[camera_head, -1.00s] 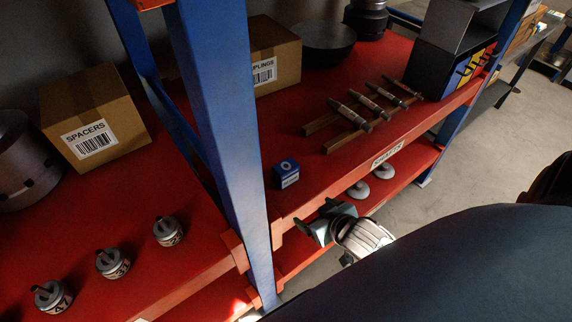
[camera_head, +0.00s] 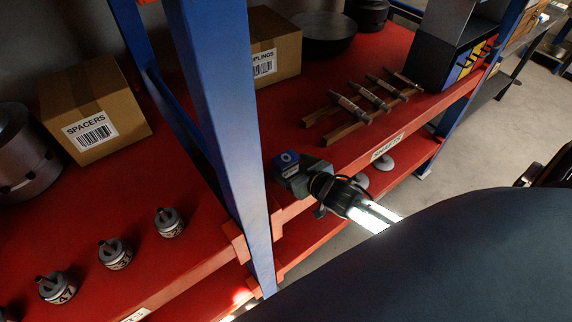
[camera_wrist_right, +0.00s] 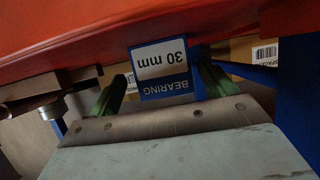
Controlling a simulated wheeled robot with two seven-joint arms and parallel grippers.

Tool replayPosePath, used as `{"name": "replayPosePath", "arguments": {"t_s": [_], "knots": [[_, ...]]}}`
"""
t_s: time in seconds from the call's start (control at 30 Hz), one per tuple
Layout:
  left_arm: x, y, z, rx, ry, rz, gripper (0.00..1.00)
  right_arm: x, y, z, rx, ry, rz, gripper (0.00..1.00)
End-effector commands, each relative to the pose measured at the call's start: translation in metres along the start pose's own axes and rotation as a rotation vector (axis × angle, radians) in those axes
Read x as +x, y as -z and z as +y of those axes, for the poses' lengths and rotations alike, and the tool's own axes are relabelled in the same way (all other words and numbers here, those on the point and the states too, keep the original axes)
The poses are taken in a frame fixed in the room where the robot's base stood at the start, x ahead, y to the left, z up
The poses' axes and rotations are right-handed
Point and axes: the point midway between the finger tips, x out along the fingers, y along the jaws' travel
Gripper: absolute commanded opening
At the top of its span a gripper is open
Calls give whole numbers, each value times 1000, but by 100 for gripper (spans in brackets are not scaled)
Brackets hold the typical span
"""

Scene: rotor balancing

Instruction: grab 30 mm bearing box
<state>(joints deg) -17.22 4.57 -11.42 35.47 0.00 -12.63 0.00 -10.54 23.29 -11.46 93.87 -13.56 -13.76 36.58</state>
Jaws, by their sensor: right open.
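The 30 mm bearing box is a small blue cube with a white label; in the head view the box (camera_head: 286,163) sits on the red shelf (camera_head: 330,165), just right of the blue post. My right gripper (camera_head: 296,178) is at the box from the front side, partly covering it. In the right wrist view the label on the box (camera_wrist_right: 163,70) reads "BEARING 30 mm" upside down. There the gripper (camera_wrist_right: 160,88) is open, with one green finger on each side of the box and small gaps visible. My left gripper is not in view.
The blue post (camera_head: 225,130) stands close left of the box. Several shafts (camera_head: 365,97) lie on wooden rails to the right. A couplings carton (camera_head: 272,50) is behind. Numbered weights (camera_head: 115,254) and a spacers carton (camera_head: 95,110) stand on the left shelf.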

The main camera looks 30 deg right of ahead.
Motion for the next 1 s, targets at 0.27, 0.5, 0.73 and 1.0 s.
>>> {"name": "replayPosePath", "arguments": {"t_s": [0.27,0.5,0.73,1.0], "knots": [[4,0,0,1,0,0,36,38,-2,-4,-1,0,1,84],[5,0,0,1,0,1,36,48,-2,-4,-1,0,0,84],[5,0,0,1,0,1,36,47,-2,-4,0,0,0,71],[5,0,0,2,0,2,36,47,-2,-4,0,0,-1,35]]}}
